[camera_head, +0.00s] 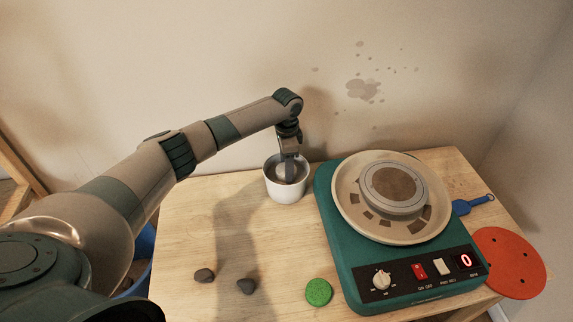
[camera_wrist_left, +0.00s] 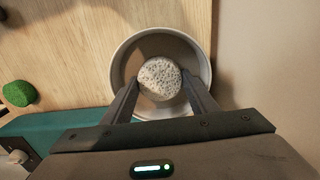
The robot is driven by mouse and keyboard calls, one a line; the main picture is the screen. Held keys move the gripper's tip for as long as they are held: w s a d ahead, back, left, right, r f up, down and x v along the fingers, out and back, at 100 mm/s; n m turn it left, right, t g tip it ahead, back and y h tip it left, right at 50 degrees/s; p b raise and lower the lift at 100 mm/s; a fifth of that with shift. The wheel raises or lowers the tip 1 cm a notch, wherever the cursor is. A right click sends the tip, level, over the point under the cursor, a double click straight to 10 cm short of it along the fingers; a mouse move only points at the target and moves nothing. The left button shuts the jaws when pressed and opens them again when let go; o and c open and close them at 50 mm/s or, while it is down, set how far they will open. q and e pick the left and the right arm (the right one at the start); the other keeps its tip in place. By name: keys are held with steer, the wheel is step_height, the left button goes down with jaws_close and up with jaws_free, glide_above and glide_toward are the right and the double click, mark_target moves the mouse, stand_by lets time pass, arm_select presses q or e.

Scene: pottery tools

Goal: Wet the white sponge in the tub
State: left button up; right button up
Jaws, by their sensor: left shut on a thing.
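The white sponge (camera_wrist_left: 160,78) is round and pitted, seen in the left wrist view between the fingers of my left gripper (camera_wrist_left: 160,92). My left gripper is shut on it. The tub (camera_head: 286,190) is a small white round pot near the back edge of the table; its rim (camera_wrist_left: 122,60) rings the sponge in the left wrist view. In the head view my left gripper (camera_head: 288,168) points straight down into the tub's mouth. The sponge is mostly hidden there, and I cannot tell whether it touches water. My right gripper is not in view.
A green pottery wheel (camera_head: 352,258) stands right of the tub. A green sponge (camera_head: 319,292) and two dark stones, one (camera_head: 205,275) left of the other (camera_head: 246,286), lie in front. A red disc (camera_head: 508,262) and a blue-handled tool (camera_head: 473,204) are at right. The wall is close behind.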

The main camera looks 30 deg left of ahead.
arm_select(q)
steer(key=shift+f+b, duration=0.3)
steer(key=shift+f, duration=0.75)
steer(key=shift+r, duration=0.1)
stand_by(0.8)
step_height(320, 180, up, 11)
steer(key=p, duration=1)
steer(key=shift+p, duration=0.4)
stand_by(0.5)
steer(key=shift+s+d+f, duration=0.25)
steer(key=shift+d+f, duration=0.05)
steer(key=shift+d, duration=0.05)
steer(key=s+d+f+m+b, duration=0.2)
steer(key=s+d+m, duration=0.4)
steer(key=s+d, duration=0.2)
steer(key=s+d+f+m+b, duration=0.2)
steer(key=s+d+f+m, duration=0.1)
steer(key=s+d+m, duration=0.3)
steer(key=shift+s+d+f+m, duration=0.35)
steer(key=shift+s+d, duration=0.65)
steer(key=shift+s, duration=0.9)
